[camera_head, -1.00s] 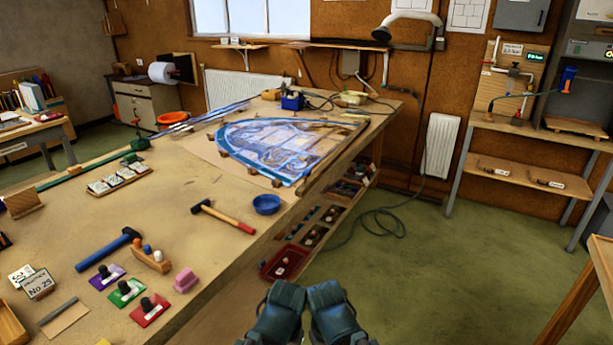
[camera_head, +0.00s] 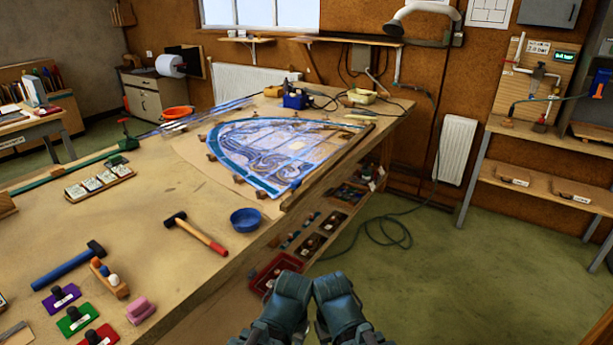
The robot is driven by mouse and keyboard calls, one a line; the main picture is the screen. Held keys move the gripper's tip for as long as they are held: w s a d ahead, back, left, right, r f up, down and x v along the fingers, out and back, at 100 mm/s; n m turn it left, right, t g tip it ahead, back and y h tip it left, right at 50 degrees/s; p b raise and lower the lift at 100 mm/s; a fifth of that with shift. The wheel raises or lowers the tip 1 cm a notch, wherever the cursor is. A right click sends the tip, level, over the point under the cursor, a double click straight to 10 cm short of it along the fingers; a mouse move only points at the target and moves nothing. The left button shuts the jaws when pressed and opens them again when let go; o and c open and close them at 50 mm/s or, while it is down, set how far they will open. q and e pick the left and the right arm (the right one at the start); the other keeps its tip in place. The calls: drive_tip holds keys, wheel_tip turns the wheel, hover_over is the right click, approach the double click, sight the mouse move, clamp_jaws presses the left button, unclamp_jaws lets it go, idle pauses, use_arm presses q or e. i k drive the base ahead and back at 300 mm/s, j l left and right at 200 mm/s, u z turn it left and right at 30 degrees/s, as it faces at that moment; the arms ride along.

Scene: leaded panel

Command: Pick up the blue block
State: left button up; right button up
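No plain blue block can be made out for certain. A small blue box-like item (camera_head: 294,100) stands at the far end of the workbench (camera_head: 150,210), beyond the leaded panel (camera_head: 285,150); its exact shape is too small to tell. My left gripper (camera_head: 293,284) and my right gripper (camera_head: 332,286) are side by side at the bottom middle, in front of the bench's right side and far from that item. Both are seen from behind, dark teal. Their fingertips are hidden, and nothing shows held in them.
Nearer on the bench are a blue bowl (camera_head: 245,220), a red-handled hammer (camera_head: 196,233), a blue-handled hammer (camera_head: 68,266) and a pink block (camera_head: 140,310). A red tray (camera_head: 275,275) sits low at the bench side. A cable (camera_head: 385,235) lies on the otherwise open green floor.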

sight(296, 184)
drive_tip(key=i+l, duration=0.45)
drive_tip(key=i+l+u, duration=0.1)
drive_tip(key=i+l, duration=0.3)
drive_tip(key=l, duration=0.2)
drive_tip(key=i+l+u, duration=0.1)
drive_tip(key=i+l, duration=0.3)
drive_tip(key=l, duration=0.15)
